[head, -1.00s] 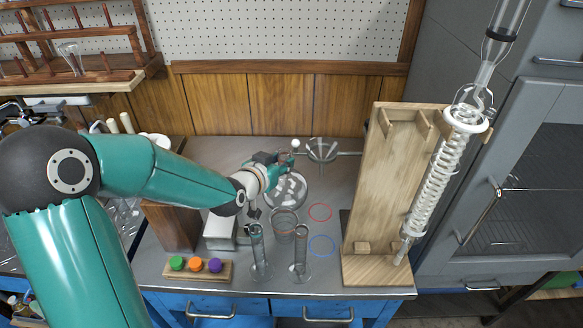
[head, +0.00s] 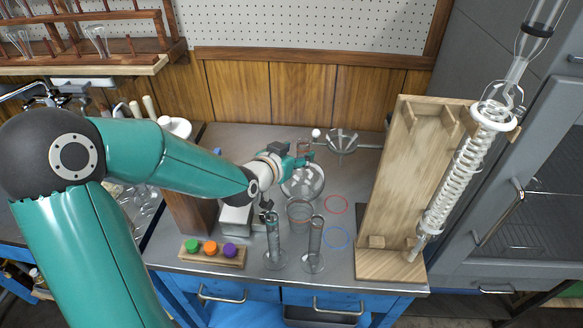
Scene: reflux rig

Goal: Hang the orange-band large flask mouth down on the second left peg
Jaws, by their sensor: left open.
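My left gripper (head: 298,161) is open over the back middle of the bench, its fingers pointing right. A small brownish glass piece (head: 305,147) shows just beyond its fingers; I cannot tell whether it is part of the orange-band large flask. No orange band can be made out on any glass. A round silvery dish (head: 306,187) lies just below the gripper. The peg rack (head: 95,62) is on the wall at the upper left, with reddish pegs; one clear glass piece (head: 97,42) hangs on it and another (head: 18,42) is farther left. My right gripper is not in view.
Two glass cylinders (head: 273,240) (head: 314,245) and a glass beaker (head: 299,215) stand in front of the gripper. A block with green, orange and purple knobs (head: 211,254) is at the front left. A wooden stand (head: 398,180) with a coiled condenser (head: 458,178) stands at right.

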